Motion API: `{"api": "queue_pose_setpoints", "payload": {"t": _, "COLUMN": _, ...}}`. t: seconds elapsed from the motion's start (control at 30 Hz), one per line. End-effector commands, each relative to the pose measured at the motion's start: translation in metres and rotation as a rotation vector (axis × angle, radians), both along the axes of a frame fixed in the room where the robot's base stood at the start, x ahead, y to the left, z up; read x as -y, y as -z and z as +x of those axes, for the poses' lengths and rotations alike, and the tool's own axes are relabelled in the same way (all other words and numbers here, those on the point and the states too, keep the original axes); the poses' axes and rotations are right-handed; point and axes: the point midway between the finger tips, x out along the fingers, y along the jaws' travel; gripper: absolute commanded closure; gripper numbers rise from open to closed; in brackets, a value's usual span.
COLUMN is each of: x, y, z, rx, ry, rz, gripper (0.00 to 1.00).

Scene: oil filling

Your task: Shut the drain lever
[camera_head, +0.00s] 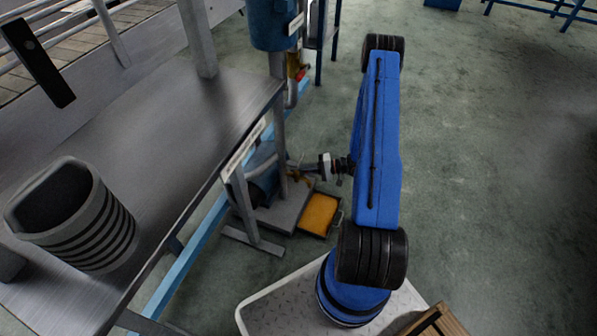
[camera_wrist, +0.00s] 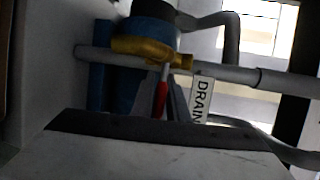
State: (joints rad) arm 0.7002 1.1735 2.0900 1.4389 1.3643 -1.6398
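In the wrist view, the red drain lever (camera_wrist: 162,96) points down toward my gripper from a yellow valve body (camera_wrist: 140,48) on a grey pipe. A white "DRAIN" tag (camera_wrist: 201,97) hangs just right of it. My gripper's grey fingers (camera_wrist: 167,95) stand on either side of the lever. Whether they touch or squeeze it cannot be told. In the head view, my gripper (camera_head: 302,170) reaches left beside the bench leg, low near the floor. The lever is too small and too covered there to make out.
An orange-filled tray (camera_head: 319,214) sits on the floor below my gripper. The steel bench (camera_head: 150,120) and its leg (camera_head: 243,207) stand close on the left, with a grey ribbed container (camera_head: 98,225) on top. Open floor (camera_head: 480,170) lies to the right.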

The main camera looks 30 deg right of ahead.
Motion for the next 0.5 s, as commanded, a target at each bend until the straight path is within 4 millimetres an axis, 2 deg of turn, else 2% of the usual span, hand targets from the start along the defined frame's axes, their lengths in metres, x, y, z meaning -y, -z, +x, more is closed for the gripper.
{"api": "queue_pose_setpoints", "payload": {"t": 0.37, "x": 0.0010, "y": -0.0002, "z": -0.0003, "rx": -0.001, "ry": 0.001, "rz": 0.000, "gripper": 0.71}}
{"api": "queue_pose_setpoints", "payload": {"t": 0.5, "x": 0.0090, "y": -0.0019, "z": -0.0044, "rx": -0.001, "ry": 0.002, "rz": 0.001, "gripper": 0.71}}
